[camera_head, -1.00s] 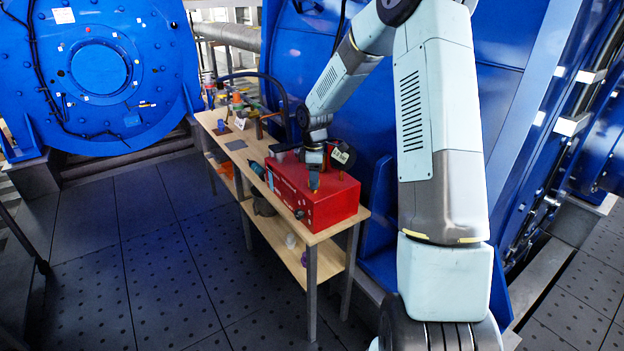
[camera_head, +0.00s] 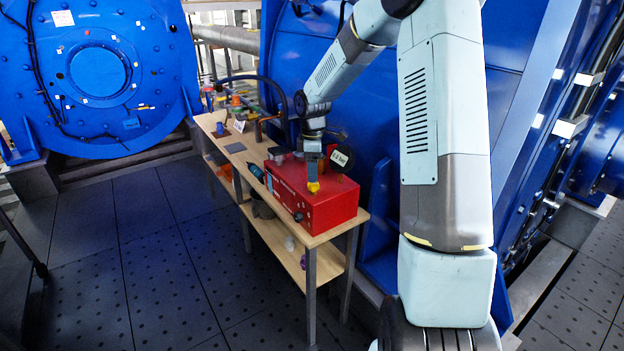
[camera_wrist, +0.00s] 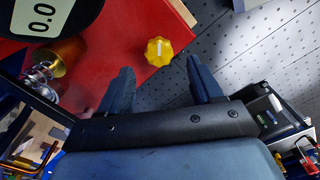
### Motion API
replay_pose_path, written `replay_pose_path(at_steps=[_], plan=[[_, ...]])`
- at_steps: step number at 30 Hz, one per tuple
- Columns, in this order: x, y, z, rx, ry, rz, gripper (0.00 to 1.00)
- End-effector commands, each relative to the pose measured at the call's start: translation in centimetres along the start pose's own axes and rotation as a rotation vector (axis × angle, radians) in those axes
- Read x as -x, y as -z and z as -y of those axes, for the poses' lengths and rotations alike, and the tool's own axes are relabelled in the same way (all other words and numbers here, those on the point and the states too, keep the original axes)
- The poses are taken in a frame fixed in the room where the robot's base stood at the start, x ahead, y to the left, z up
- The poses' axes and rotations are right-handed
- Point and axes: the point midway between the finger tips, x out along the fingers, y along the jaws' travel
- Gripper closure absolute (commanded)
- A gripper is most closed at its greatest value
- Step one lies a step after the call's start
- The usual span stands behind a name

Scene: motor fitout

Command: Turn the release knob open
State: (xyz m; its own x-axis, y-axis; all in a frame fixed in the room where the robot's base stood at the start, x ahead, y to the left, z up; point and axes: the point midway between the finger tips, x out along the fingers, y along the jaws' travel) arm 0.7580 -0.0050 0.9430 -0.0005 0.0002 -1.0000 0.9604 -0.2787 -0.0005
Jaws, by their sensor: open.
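A yellow faceted knob (camera_wrist: 158,51) with a white line mark on its top stands on the red box (camera_wrist: 105,30). In the head view the knob (camera_head: 313,187) shows at the top of the red box (camera_head: 331,212), just below my gripper (camera_head: 312,163). In the wrist view my gripper (camera_wrist: 160,70) is open, its two dark fingers apart. The knob lies just past the fingertips, roughly centred between them, with no finger seen touching it. The line mark points roughly up and down in the wrist view.
A round black gauge (camera_wrist: 42,14) reading 0.0 stands beside the knob, with a brass part (camera_wrist: 68,55) and a metal spring nearby. The red box sits on a wooden bench (camera_head: 235,160) crowded with tools at its far end. A blue machine stands behind.

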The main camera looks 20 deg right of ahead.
Motion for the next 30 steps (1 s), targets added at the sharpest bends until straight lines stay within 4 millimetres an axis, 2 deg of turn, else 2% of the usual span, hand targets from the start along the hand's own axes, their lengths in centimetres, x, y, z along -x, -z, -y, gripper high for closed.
replay_pose_path(at_steps=[1, 6, 13, 19, 30], plan=[[1.2, 0.0, 0.0, 0.000, -0.003, 0.000, 0.35], [4.5, 0.0, 0.0, -0.001, -0.002, 0.000, 0.35], [7.8, 0.0, 0.1, 0.000, -0.001, 0.000, 0.35], [9.0, 0.0, 0.1, 0.000, 0.001, -0.001, 0.35], [9.2, 0.0, 0.2, -0.002, 0.000, 0.000, 0.35]])
